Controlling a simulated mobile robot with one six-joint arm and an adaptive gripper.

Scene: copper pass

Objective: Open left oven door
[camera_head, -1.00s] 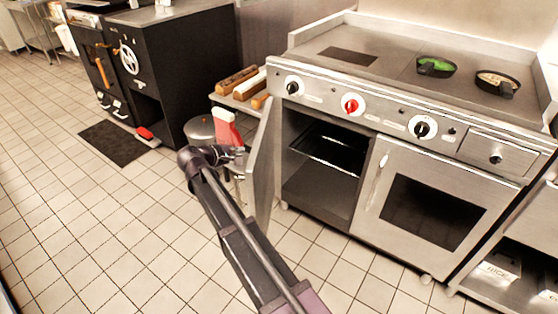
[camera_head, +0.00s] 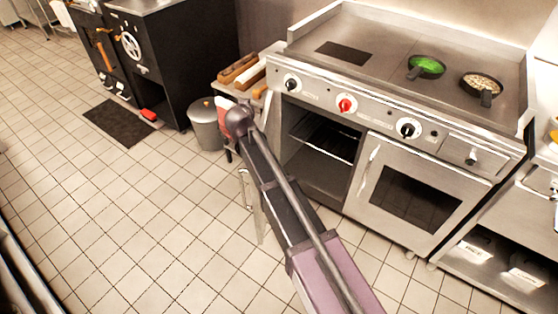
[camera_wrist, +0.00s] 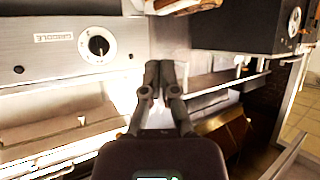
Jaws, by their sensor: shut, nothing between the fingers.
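The left oven door (camera_head: 257,212) stands swung out from the stove, partly hidden behind my arm in the head view. Its handle (camera_head: 243,188) shows on the outer face. The left oven opening (camera_head: 320,150) is uncovered, with a wire rack inside. The right oven door (camera_head: 412,195) is shut. In the wrist view my gripper (camera_wrist: 160,82) is shut and empty, in front of the stove near the griddle knob (camera_wrist: 98,46). In the head view its fingers are hidden behind my wrist. I cannot tell whether it touches the door.
The stove front carries knobs, one red (camera_head: 345,105). Two pans (camera_head: 426,67) (camera_head: 481,86) sit on top. A side table with wooden blocks (camera_head: 240,68), a grey bin (camera_head: 207,125) and a black oven (camera_head: 160,60) stand left. The tiled floor at front left is clear.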

